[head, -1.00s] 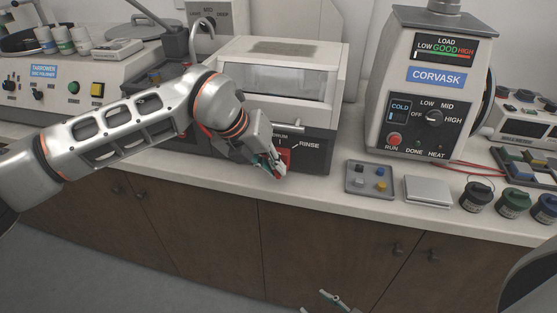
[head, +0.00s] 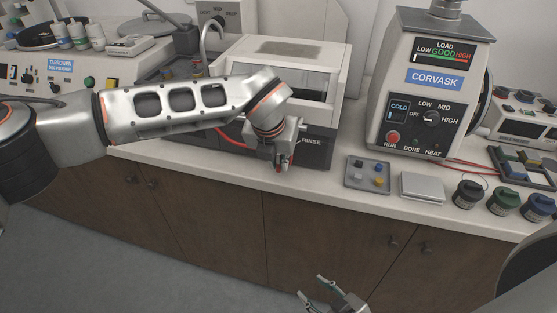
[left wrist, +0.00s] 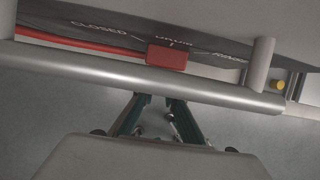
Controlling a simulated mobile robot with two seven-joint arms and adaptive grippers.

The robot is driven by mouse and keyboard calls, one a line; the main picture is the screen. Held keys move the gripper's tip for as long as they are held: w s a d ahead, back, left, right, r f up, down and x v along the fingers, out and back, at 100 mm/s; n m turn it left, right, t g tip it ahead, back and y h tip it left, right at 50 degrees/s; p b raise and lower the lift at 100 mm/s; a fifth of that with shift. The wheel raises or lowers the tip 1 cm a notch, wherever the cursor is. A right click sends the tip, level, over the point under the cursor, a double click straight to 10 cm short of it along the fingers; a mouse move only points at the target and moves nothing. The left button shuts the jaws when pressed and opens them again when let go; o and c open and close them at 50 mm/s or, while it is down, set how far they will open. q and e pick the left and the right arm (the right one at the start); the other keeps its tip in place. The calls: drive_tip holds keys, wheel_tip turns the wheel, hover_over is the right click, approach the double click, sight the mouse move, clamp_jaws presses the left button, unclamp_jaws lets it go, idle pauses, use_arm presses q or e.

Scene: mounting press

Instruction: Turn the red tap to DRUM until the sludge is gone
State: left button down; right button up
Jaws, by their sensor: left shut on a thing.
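The red tap (left wrist: 168,55) shows in the left wrist view as a red block below the DRUM mark, between CLOSED and RINSE, behind a grey bar. It belongs to the pale boxy unit (head: 330,48) on the counter. My left gripper (head: 282,168) is at the unit's front in the head view, shut on the tap; its fingers show in the left wrist view (left wrist: 160,103), their tips partly hidden by the bar. The unit's window (head: 314,82) is partly covered by my left arm; I cannot make out sludge. My right gripper (head: 312,288) is open and empty, low in front of the cabinets.
The CORVASK machine (head: 432,78) stands right of the unit. The TARROWER polisher (head: 75,72) is at left. Floor space in front is clear.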

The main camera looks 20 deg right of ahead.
use_arm(q)
drive_tip(key=shift+f, duration=0.1)
drive_tip(key=c, duration=2)
unclamp_jaws()
drive_tip(key=shift+c, duration=0.2)
drive_tip(key=shift+r, duration=0.2)
drive_tip(key=shift+a+r, duration=0.1)
drive_tip(key=shift+r, duration=0.2)
drive_tip(key=v, duration=1.1)
drive_tip(key=shift+s, duration=0.15)
